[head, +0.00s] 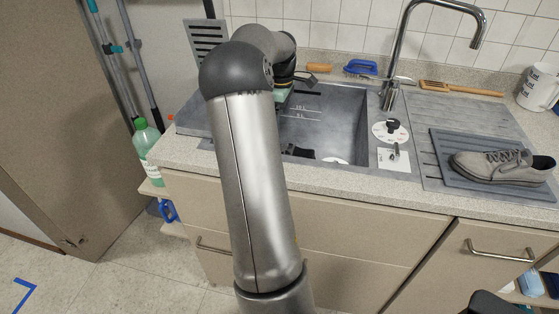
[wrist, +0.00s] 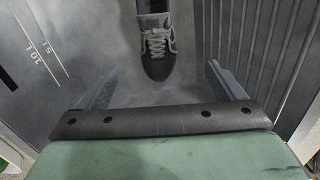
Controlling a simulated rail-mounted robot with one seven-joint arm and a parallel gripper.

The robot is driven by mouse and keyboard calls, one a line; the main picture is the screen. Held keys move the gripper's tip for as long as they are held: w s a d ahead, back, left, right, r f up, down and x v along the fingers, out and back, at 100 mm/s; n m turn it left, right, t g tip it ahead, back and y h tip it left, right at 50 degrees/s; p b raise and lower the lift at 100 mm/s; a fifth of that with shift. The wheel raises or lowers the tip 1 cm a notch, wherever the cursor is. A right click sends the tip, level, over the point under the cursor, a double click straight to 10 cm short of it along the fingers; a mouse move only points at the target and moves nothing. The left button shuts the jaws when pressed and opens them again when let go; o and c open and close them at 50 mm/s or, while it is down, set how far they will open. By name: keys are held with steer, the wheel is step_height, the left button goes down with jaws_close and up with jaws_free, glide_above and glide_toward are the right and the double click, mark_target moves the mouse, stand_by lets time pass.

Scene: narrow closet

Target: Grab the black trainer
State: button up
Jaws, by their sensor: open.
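The black trainer (wrist: 157,58) shows at the top middle of the wrist view, dark with pale grey laces, its toe pointing toward my gripper. Its upper end is cut off by the frame. My gripper (wrist: 162,74) is open, one finger either side of the toe in the picture, with nothing seen between touching them. In the head view my arm reaches over the grey sink (head: 345,125), and my forearm hides most of the gripper. A small black shape (head: 298,151) shows low in the basin; I cannot tell if it is the trainer.
A grey lace-up shoe (head: 500,166) lies on a dark mat (head: 445,160) on the drainer at right. The tap (head: 395,60) rises behind the sink. A green bottle (head: 146,140) stands left of the counter.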

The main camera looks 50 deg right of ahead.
step_height(320, 180, down, 11)
steer(key=shift+w+f, duration=0.1)
steer(key=f, duration=0.5)
steer(key=shift+d, duration=0.25)
steer(key=c, duration=1.3)
